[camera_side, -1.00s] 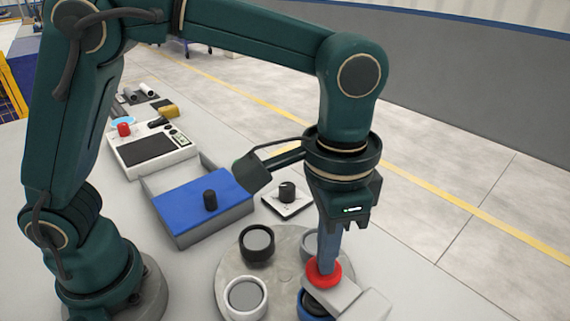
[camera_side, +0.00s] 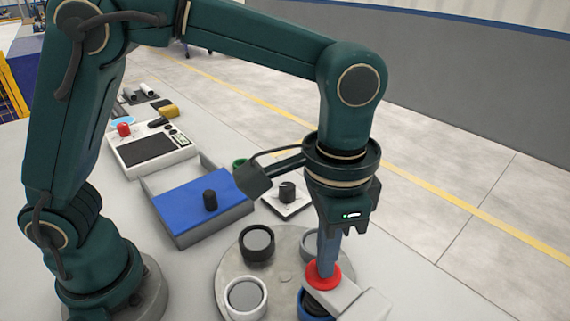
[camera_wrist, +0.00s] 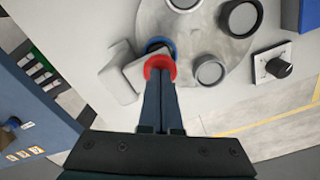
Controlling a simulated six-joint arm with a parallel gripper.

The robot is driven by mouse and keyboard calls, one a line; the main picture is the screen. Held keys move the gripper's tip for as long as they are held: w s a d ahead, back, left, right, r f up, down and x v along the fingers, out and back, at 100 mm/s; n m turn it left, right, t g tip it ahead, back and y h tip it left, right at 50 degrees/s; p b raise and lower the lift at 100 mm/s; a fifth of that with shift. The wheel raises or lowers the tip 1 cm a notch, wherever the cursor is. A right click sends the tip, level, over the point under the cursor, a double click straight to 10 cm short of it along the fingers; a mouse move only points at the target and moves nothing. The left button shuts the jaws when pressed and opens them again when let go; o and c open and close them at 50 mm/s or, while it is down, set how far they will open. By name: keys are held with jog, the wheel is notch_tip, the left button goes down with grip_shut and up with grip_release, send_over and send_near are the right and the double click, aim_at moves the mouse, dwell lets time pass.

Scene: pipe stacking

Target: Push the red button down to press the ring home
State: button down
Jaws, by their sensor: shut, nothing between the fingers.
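The red button (camera_side: 323,277) sits on the end of a light grey press arm, above a blue ring (camera_side: 311,304) on the round grey turntable (camera_side: 285,278). My gripper (camera_side: 325,268) is shut and empty, pointing down with its fingertips at the top of the button. In the wrist view the fingertips reach the red button (camera_wrist: 160,66), and part of the blue ring (camera_wrist: 158,43) shows just beyond it. Whether the fingers touch the button is hard to tell. The ring is partly hidden by the press arm, so its seating is not clear.
The turntable also carries a black cup (camera_side: 257,243), a white cup (camera_side: 245,295) and a grey one (camera_side: 311,243) partly behind my gripper. A black knob on a white plate (camera_side: 287,192) and a blue-lidded box (camera_side: 200,205) stand behind. The press body (camera_side: 365,303) is close at right.

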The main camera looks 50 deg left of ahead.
jog(key=shift+r, duration=3.4)
